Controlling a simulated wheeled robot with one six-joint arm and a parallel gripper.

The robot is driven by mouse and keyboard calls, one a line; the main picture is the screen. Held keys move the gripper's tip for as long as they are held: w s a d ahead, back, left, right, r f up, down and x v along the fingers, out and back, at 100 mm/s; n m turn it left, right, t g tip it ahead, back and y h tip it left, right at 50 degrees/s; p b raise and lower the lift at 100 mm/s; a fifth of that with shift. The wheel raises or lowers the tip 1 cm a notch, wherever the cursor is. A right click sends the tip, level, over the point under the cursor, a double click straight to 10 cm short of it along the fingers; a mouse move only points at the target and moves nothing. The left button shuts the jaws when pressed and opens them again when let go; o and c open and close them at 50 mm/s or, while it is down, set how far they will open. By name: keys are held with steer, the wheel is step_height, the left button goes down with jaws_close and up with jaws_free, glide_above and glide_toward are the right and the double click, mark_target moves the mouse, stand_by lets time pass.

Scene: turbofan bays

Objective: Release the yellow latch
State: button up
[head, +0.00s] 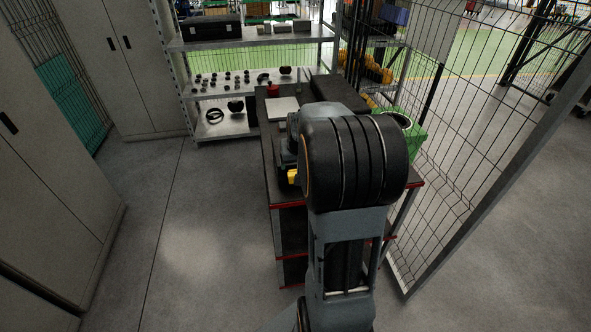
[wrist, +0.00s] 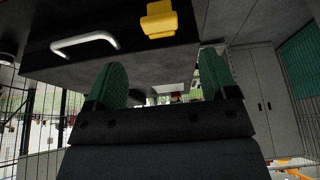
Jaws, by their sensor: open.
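The yellow latch (wrist: 159,20) is a small blocky piece on the dark front face of a case (wrist: 40,42) at the top of the wrist view. A pale bar handle (wrist: 85,44) is on the same face, left of the latch. My gripper (wrist: 160,78) is open, with its two green-padded fingers spread apart and nothing between them. The latch lies beyond the fingertips, apart from them. In the head view a small yellow piece (head: 292,176) shows just left of my arm, which hides my fingers and most of the area around it.
A dark cart with red edges (head: 290,206) stands under my arm. A green bin (head: 417,134) is at its right. Shelves (head: 230,128) with small parts stand behind. A wire fence (head: 480,150) closes the right, grey cabinets (head: 50,165) the left. The floor between is clear.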

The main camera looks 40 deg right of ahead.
mark_target(295, 172)
steer(key=p+x, duration=0.1)
steer(key=x, duration=0.7)
steer(key=shift+f, duration=0.1)
steer(key=shift+c, duration=0.4)
